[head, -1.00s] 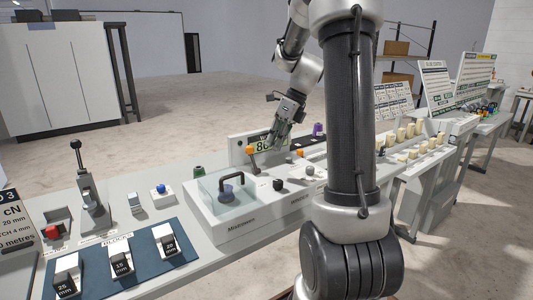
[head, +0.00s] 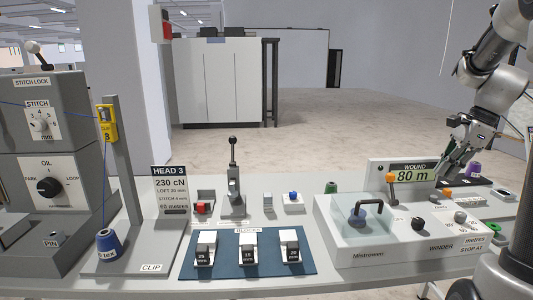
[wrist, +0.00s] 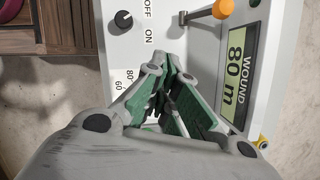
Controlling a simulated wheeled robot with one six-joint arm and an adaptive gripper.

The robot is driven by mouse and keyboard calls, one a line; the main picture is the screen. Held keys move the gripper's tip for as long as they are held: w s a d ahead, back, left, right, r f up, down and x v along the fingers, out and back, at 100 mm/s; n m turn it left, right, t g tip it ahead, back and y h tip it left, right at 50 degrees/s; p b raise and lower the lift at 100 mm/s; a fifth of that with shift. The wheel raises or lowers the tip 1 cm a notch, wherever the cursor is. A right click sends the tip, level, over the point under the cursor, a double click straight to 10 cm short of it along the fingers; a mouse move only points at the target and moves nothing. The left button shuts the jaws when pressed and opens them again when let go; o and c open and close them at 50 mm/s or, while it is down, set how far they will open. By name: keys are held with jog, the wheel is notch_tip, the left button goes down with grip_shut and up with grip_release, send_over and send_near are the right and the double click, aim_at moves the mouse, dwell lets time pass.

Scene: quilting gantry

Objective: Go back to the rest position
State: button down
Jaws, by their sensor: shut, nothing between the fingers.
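My gripper (head: 447,170) is at the right of the head view, above the back right part of the winder (head: 345,262), beside the display reading 80 m (head: 413,174). In the wrist view my gripper (wrist: 166,85) has its green-padded fingers brought together with nothing between them. The wrist view shows the display (wrist: 236,62) on the right, an orange-knobbed lever (wrist: 222,9) at the top and a black ON/OFF knob (wrist: 123,20) at the upper left.
Grey control boxes (head: 40,120) stand at the left. Open floor (head: 300,130) lies behind the bench.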

jog(key=s+a+r+n+t+h, duration=0.1)
jog(key=s+a+n, duration=0.5)
jog(key=s+n, duration=0.4)
jog(key=s+a+r+n+t+h, duration=0.1)
jog(key=s+a+n+t+h, duration=0.1)
jog(key=s+a+n, duration=0.5)
jog(key=s+n, duration=0.3)
jog(key=n, duration=0.1)
jog(key=shift+r+h, duration=0.15)
jog(key=shift+h, duration=0.15)
